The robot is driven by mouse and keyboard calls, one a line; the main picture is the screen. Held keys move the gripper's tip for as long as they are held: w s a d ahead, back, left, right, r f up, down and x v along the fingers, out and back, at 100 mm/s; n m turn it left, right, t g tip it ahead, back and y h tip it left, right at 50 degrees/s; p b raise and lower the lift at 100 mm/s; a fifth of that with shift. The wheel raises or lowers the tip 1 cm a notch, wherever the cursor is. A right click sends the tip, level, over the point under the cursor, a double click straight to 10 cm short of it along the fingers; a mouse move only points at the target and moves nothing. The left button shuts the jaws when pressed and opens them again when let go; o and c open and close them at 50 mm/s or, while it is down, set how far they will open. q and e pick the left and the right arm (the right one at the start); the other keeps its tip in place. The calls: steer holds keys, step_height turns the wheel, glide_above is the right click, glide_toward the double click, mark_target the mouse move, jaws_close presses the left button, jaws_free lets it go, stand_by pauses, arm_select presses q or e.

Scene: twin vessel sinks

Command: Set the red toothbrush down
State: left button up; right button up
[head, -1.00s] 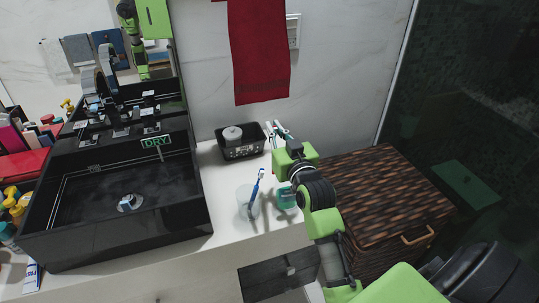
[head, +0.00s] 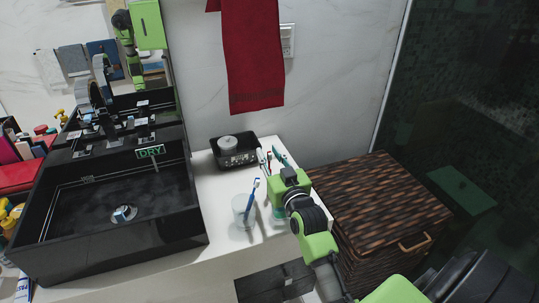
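My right gripper (head: 272,160) is over the white counter (head: 222,190), beyond a clear cup (head: 241,212) and in front of the back wall. Its fingers are small and partly hidden by my own wrist, so I cannot tell whether they are open or shut. Thin white, reddish and teal slivers show at the fingers. I cannot make out the red toothbrush for certain there. A blue toothbrush (head: 251,197) leans in the clear cup. My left gripper is not in view.
A black basket (head: 240,160) with a round grey item stands at the back. A teal cup (head: 279,214) is partly hidden beside my wrist. A black vessel sink (head: 110,250) fills the left. A brown wicker hamper (head: 375,200) stands at the right. A red towel (head: 253,60) hangs above.

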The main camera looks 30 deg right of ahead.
steer(key=shift+r, duration=0.1)
steer(key=shift+s+r, duration=0.1)
steer(key=b+v, duration=0.1)
steer(key=v, duration=1)
steer(key=shift+s, duration=0.4)
